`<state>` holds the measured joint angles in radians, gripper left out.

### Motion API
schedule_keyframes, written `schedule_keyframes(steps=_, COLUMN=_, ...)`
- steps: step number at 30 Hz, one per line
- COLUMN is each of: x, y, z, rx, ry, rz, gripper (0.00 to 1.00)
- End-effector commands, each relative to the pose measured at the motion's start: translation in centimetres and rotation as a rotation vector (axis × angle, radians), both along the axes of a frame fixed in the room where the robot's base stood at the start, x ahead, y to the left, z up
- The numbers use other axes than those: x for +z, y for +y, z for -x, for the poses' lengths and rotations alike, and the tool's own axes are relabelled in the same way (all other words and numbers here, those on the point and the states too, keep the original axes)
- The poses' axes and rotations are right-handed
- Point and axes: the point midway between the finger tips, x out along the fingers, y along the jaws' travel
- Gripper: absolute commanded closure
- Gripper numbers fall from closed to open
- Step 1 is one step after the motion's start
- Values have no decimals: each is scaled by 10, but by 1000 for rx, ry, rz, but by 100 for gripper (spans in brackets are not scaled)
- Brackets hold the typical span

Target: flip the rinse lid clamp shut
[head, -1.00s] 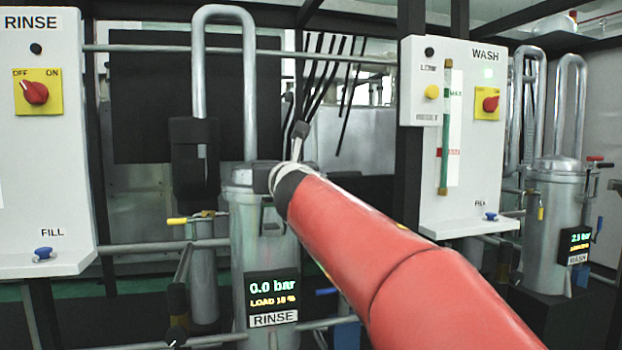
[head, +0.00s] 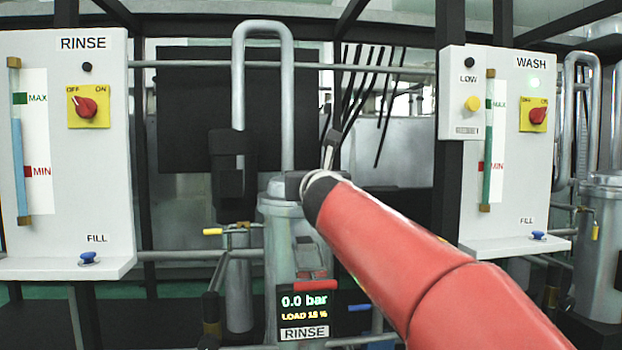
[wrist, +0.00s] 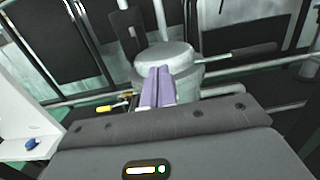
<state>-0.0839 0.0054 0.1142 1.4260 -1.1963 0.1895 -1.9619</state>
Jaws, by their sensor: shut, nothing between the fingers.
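The rinse vessel (head: 280,225) is a grey metal cylinder with a flat round lid (head: 276,189), seated level on it. On its front, the lid clamp (head: 307,254) shows as a grey lever with a red grip (head: 315,285). The lever hangs down along the vessel wall, the grip just above the display. In the head view my red arm hides my fingers and part of the lid's right side. In the wrist view my gripper (wrist: 158,72) has its two purple fingers together and empty, pointing at the lid (wrist: 165,55). The clamp cannot be made out there.
The RINSE display (head: 304,308) reads 0.0 bar. The rinse panel (head: 60,215) stands at the left and the wash panel (head: 508,215) at the right. A yellow-handled valve (head: 213,232) and horizontal pipes lie left of the vessel. A tall bent pipe (head: 238,80) rises behind it.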

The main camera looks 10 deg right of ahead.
Motion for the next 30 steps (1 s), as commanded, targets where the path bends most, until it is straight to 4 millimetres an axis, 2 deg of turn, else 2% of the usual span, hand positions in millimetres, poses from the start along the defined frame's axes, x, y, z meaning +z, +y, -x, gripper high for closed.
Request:
schedule_keyframes(steps=15, x=-3, y=0, z=0, rx=0, ry=0, rz=0, gripper=100)
schedule_keyframes(steps=20, x=-22, y=-1, z=-2, rx=0, ry=1, rz=-1, gripper=100)
schedule_keyframes(steps=25, x=-53, y=-1, z=-5, rx=-1, ry=0, rz=1, gripper=100)
schedule_keyframes(steps=26, x=-46, y=-2, z=8, rx=0, ry=-4, rz=1, gripper=100)
schedule_keyframes(steps=30, x=-52, y=-3, z=42, rx=0, ry=-3, rz=1, gripper=100)
